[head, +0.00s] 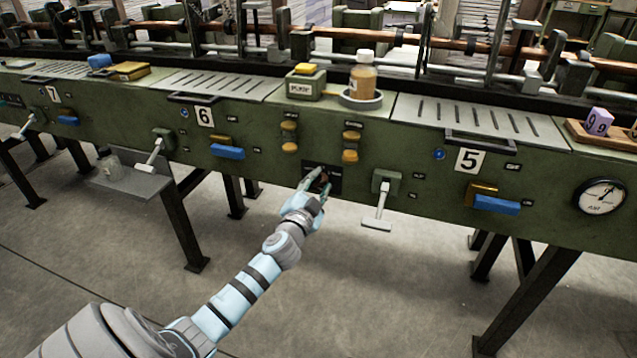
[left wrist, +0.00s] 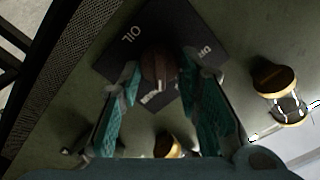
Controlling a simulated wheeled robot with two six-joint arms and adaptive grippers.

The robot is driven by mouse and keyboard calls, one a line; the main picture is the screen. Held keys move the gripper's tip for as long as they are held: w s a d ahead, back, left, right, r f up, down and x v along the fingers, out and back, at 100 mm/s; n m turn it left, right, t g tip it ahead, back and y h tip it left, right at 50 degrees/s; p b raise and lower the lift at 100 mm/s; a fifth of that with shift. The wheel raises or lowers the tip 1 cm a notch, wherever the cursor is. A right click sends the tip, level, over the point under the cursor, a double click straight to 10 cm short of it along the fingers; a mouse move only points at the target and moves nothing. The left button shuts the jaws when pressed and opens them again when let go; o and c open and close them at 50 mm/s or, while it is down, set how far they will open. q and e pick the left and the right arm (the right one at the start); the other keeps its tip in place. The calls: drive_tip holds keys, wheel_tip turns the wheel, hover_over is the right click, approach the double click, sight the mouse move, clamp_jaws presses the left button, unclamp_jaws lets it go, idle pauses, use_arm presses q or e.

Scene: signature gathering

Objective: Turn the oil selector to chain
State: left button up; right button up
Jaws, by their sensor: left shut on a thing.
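The oil selector is a dark plate (left wrist: 122,47) on the green machine front, with a reddish-brown knob (left wrist: 158,68) at its middle. The plate reads OIL on one side; a second small label by the right finger is partly hidden. In the head view the plate (head: 336,180) sits below the yellow knobs, left of a grey lever. My left gripper (head: 318,190) reaches it from below. In the left wrist view its teal fingers (left wrist: 158,88) stand on either side of the knob, shut on it. The knob's pointer direction is hard to tell. My right gripper is not in view.
A grey T-handled lever (head: 380,205) juts out just right of the selector. A bottle (head: 363,80) stands in a dish on top. The floor in front is clear.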

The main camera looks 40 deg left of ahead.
use_arm(q)
drive_tip(key=shift+m, duration=0.5)
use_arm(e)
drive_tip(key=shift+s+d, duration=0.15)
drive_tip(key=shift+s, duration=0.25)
use_arm(q)
drive_tip(key=shift+f, duration=0.1)
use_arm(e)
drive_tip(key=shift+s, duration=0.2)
use_arm(q)
drive_tip(key=o, duration=1.1)
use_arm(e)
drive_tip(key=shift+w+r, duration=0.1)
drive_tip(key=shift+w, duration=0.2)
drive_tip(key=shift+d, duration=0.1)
use_arm(q)
drive_tip(key=shift+s, duration=0.15)
drive_tip(key=v, duration=1.1)
drive_tip(key=shift+s+d, duration=0.2)
drive_tip(key=shift+s, duration=0.1)
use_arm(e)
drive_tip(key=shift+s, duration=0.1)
